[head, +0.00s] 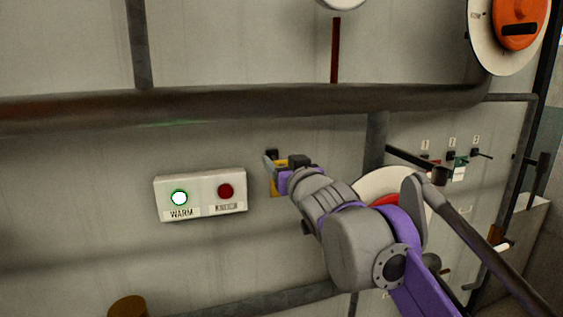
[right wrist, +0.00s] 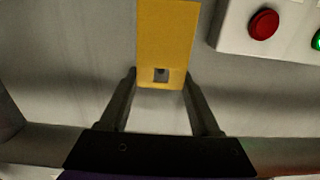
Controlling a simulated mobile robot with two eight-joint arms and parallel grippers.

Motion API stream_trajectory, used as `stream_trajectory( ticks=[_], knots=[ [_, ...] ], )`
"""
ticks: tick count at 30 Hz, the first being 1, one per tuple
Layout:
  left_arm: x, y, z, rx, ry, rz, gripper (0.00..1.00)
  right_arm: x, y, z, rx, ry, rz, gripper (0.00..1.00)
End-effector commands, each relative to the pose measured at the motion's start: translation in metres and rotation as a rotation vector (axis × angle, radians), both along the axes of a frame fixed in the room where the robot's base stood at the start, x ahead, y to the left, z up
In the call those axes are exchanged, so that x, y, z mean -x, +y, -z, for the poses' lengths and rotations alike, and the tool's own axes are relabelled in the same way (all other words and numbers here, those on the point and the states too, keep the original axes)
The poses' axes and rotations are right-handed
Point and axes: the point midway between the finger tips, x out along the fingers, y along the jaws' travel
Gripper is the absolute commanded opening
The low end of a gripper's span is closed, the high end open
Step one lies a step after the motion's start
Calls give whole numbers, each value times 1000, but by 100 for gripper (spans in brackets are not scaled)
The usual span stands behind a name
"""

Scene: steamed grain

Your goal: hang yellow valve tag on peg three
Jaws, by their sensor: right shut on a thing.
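The yellow valve tag (head: 275,190) is at the wall just right of the control box, partly hidden by my right gripper (head: 272,170). In the right wrist view the tag (right wrist: 167,40) lies between the two fingers, with a small square hole near its gripper-side end. My right gripper is shut on it. Whether the tag touches the wall is unclear. Several small pegs stand on the wall at the right under small number plates. The rightmost peg (head: 482,154) looks bare. A green and white tag (head: 460,168) hangs left of it. My left gripper is out of view.
The control box (head: 200,195) has a green WARM light and a red button. A thick pipe (head: 250,101) crosses above. A black lever (head: 415,160) sticks out left of the pegs. My right arm hides part of a round white and red fitting (head: 375,187).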

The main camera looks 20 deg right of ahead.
Motion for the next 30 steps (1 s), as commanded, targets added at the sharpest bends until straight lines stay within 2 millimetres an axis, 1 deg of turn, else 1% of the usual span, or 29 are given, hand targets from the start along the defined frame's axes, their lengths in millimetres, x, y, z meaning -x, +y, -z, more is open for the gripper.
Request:
stream_trajectory(
  ticks=[3,18,22,30],
  knots=[
    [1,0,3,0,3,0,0,10,0,1,0,1,0,8],
    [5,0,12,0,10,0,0,50,-2,1,0,1,1,8],
    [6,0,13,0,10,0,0,55,-2,1,0,1,0,8],
    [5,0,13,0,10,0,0,56,-2,0,0,0,0,8]
  ],
)
